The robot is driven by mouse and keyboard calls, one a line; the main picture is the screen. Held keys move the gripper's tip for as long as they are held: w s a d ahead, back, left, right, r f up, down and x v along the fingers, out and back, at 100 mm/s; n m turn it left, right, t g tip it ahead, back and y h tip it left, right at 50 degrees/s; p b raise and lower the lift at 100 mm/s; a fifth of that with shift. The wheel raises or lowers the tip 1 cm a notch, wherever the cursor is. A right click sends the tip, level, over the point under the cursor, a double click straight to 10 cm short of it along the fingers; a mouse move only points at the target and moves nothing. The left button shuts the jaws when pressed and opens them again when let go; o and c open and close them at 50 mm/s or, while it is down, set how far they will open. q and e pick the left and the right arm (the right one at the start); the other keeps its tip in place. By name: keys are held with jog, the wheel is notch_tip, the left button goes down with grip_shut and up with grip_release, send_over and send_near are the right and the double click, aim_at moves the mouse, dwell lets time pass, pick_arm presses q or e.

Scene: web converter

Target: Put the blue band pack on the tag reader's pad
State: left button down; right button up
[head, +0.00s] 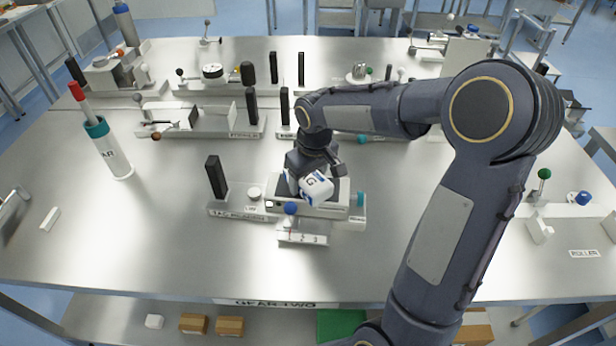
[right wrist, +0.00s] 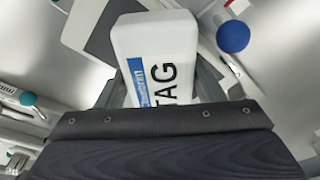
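The blue band pack (head: 316,189) is a white block with a blue band and dark lettering. In the right wrist view the pack (right wrist: 158,62) shows "TAG" beside its blue band. My right gripper (head: 312,172) points down over the tag reader, its fingers on both sides of the pack, and appears shut on it. The tag reader (head: 285,209) is a pale unit with a dark pad (head: 283,187), partly hidden by the pack and gripper. The pack is tilted over the pad; I cannot tell whether they touch. My left gripper is not in view.
A blue knob (head: 290,208) stands at the reader's front, above a small numbered plate (head: 302,238). A black post (head: 216,177) stands left of it. A white tube with a teal collar (head: 108,150) stands further left. The bench's front left is mostly clear.

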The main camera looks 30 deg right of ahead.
aim_at(312, 181)
jog(key=o, duration=0.3)
jog(key=shift+o, duration=0.2)
jog(key=shift+r, duration=0.1)
notch_tip(312, 181, up, 12)
jog(key=s, duration=0.2)
jog(key=s+a+f+m+t+y, duration=0.1)
jog(key=s+a+f+t, duration=0.1)
jog(key=s, duration=0.8)
jog(key=s+a+f+m+t+y, duration=0.1)
jog(key=s+a+f, duration=0.3)
jog(key=s, duration=0.6)
jog(key=shift+a+f+m+t+y, duration=0.25)
jog(key=shift+a+m+t+y, duration=0.15)
jog(key=shift+a+m+y, duration=0.35)
jog(key=shift+s+d, duration=0.1)
